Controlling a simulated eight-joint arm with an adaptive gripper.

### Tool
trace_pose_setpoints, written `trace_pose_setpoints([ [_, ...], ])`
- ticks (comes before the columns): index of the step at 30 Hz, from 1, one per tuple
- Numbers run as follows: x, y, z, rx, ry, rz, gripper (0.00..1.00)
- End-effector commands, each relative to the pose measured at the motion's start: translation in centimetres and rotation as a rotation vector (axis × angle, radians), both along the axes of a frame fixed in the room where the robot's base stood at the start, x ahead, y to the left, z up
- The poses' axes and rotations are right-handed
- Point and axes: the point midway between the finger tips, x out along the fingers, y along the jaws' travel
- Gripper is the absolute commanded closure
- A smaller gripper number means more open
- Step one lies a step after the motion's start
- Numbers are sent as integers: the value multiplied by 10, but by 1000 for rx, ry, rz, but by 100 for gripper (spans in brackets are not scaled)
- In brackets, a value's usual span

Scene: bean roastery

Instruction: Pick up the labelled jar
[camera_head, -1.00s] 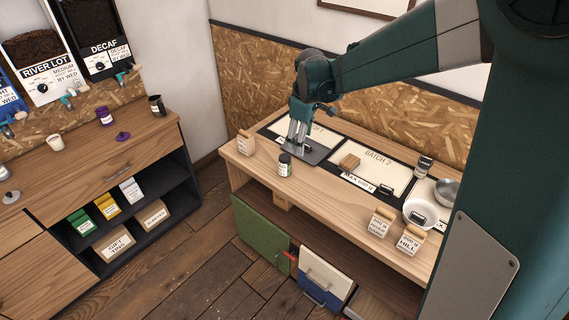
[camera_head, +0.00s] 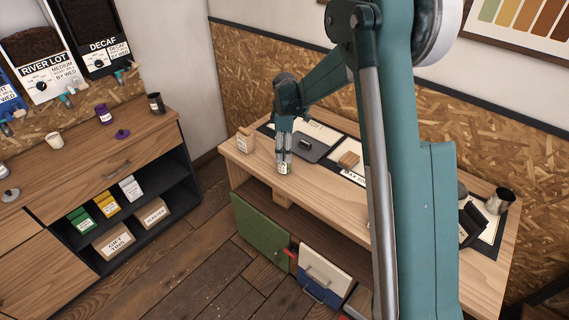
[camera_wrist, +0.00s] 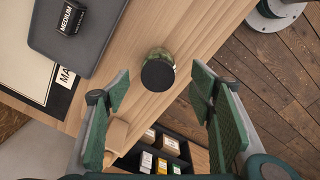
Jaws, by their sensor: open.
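The labelled jar (camera_head: 284,168) stands upright near the front edge of the wooden bench, with a dark lid and a pale label. In the head view my gripper (camera_head: 284,158) is right above it and hides its upper part. In the wrist view the jar's dark round lid (camera_wrist: 158,75) and some of its green-toned side show beyond the fingertips. My gripper (camera_wrist: 163,88) is open there, with one green-padded finger to each side of the jar's line. I cannot tell whether the fingers reach down around the jar.
A grey tray (camera_head: 313,149) with a small dark block marked MEDIUM (camera_wrist: 71,18) lies beside the jar. A wooden block (camera_head: 349,160) lies to the right. The bench edge is close to the jar.

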Motion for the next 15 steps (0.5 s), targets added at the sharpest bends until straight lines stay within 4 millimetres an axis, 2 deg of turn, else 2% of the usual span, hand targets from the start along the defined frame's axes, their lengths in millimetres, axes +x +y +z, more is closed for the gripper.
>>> trace_pose_setpoints([
  [4, 2, 2, -7, -1, 6, 13, 46],
  [15, 3, 2, -8, -1, 7, 15, 46],
])
